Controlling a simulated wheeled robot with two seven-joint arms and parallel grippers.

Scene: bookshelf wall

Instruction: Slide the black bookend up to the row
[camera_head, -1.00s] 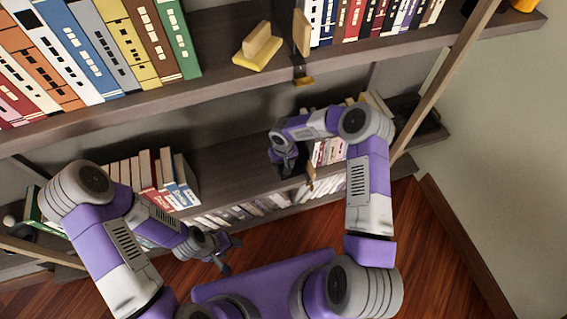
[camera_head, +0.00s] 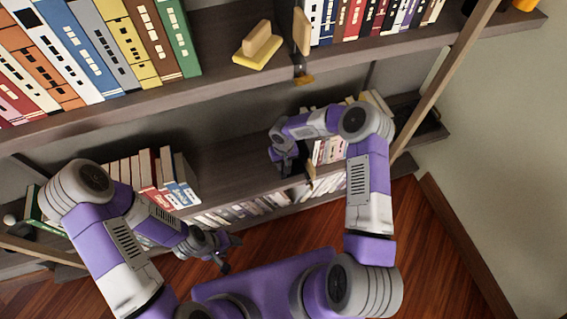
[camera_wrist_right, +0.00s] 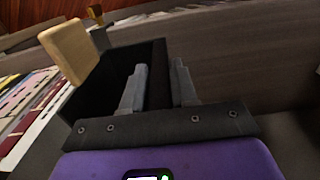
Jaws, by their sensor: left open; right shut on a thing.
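The black bookend (camera_wrist_right: 112,62) stands on the lower shelf, with a pale wooden block (camera_wrist_right: 68,48) at one side. In the head view the black bookend (camera_head: 297,163) is partly hidden by my right gripper (camera_head: 287,168). In the wrist view my right gripper (camera_wrist_right: 158,85) is shut on the bookend's dark upright part, one finger on each side. The row of books (camera_head: 330,150) stands just right of the bookend; in the wrist view these books (camera_wrist_right: 28,105) lie at the left, close to the block. My left gripper (camera_head: 226,254) is open and empty, low in front of the shelves.
More books (camera_head: 160,175) stand at the left of the same shelf, with bare shelf (camera_head: 228,165) between. The upper shelf holds large books (camera_head: 90,45) and a yellow bookend (camera_head: 257,55). A slanting post (camera_head: 440,85) stands at the right. Another row of books (camera_head: 240,208) is below.

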